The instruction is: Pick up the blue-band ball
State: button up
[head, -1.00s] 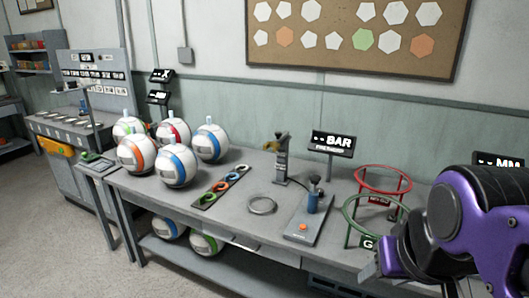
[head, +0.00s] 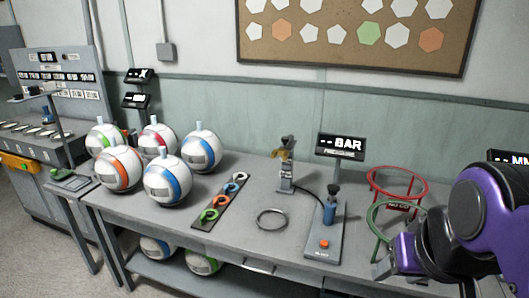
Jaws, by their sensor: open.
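Two white balls with blue bands stand on the table: a front one (head: 168,181) and one behind it to the right (head: 201,151). Each has a small pale knob on top. A third ball with a blue band (head: 158,246) lies on the shelf below, partly hidden by the table edge. My gripper (head: 384,268) is at the lower right, far from the balls, beside the green ring stand. It is open and partly cut off by my purple and black arm. I see nothing held in it.
An orange-band ball (head: 118,168), a red-band ball (head: 157,137) and a green-band ball (head: 104,137) stand beside the blue ones. A strip of coloured rings (head: 221,200), a loose metal ring (head: 272,219), a pump (head: 328,225) and a red ring stand (head: 398,184) lie to the right.

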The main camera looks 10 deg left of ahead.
aim_at(168, 177)
jog(key=i+j+z, duration=0.1)
jog(key=j, duration=0.3)
jog(key=i+j, duration=0.15)
jog(key=j, duration=0.25)
jog(key=i+j+z, duration=0.15)
jog(key=j, duration=0.7)
jog(key=i+j, duration=0.1)
jog(key=j, duration=0.3)
jog(key=i+j, duration=0.1)
jog(key=j, duration=0.35)
jog(key=i+j, duration=0.1)
jog(key=j, duration=0.3)
jog(key=i+j+z, duration=0.1)
jog(key=j, duration=0.35)
